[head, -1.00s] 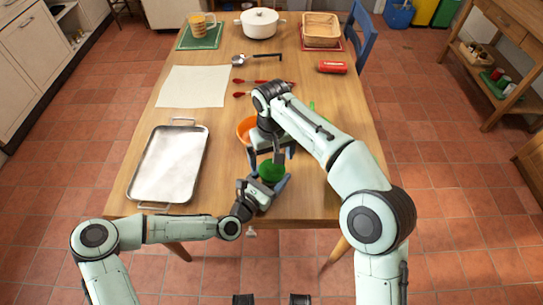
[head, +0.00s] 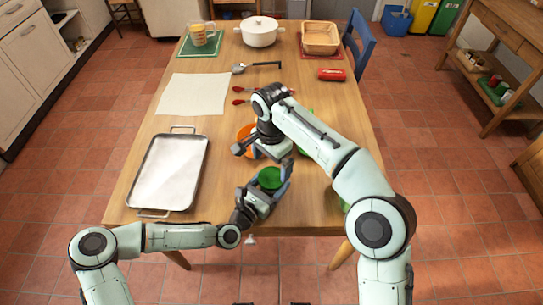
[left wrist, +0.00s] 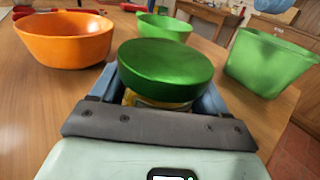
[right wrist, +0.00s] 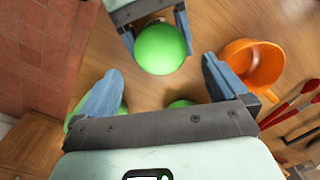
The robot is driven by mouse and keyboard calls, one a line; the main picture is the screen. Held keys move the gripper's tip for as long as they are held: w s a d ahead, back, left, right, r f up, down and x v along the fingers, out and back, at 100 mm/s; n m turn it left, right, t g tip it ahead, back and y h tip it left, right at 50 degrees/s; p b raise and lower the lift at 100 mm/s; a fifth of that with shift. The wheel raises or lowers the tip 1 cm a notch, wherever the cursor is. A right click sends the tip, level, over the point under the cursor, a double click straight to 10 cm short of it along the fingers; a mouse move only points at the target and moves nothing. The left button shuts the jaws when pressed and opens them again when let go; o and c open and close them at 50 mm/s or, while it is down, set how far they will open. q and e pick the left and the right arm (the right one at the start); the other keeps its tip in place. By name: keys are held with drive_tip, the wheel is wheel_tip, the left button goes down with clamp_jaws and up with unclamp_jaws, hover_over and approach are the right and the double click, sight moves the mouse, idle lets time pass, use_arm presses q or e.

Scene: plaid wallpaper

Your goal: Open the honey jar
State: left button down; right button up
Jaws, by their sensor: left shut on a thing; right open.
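The honey jar is clamped in my left gripper (head: 268,187), near the table's front edge. Its wide green lid (left wrist: 166,66) sits on top, and a little of the yellow jar body (left wrist: 155,101) shows beneath it in the left wrist view. Most of the body is hidden by the lid and fingers. My right gripper (head: 262,158) is open and empty, just behind and above the jar in the head view. In the right wrist view the lid (right wrist: 161,50) lies beyond the open fingers (right wrist: 162,86), not between them.
An orange bowl (left wrist: 64,40) and green containers (left wrist: 268,62) (left wrist: 163,27) stand close by. A metal tray (head: 170,172) lies at the left. Red-handled utensils (right wrist: 300,101) lie past the orange bowl. A white pot (head: 259,33) stands at the back.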

sight(272, 177)
wheel_tip(272, 177, down, 6)
drive_tip(key=shift+r, duration=0.1)
drive_tip(key=shift+c, duration=0.3)
drive_tip(key=c, duration=1)
drive_tip(key=n, duration=0.3)
drive_tip(key=shift+n, duration=0.3)
drive_tip(key=n, duration=1)
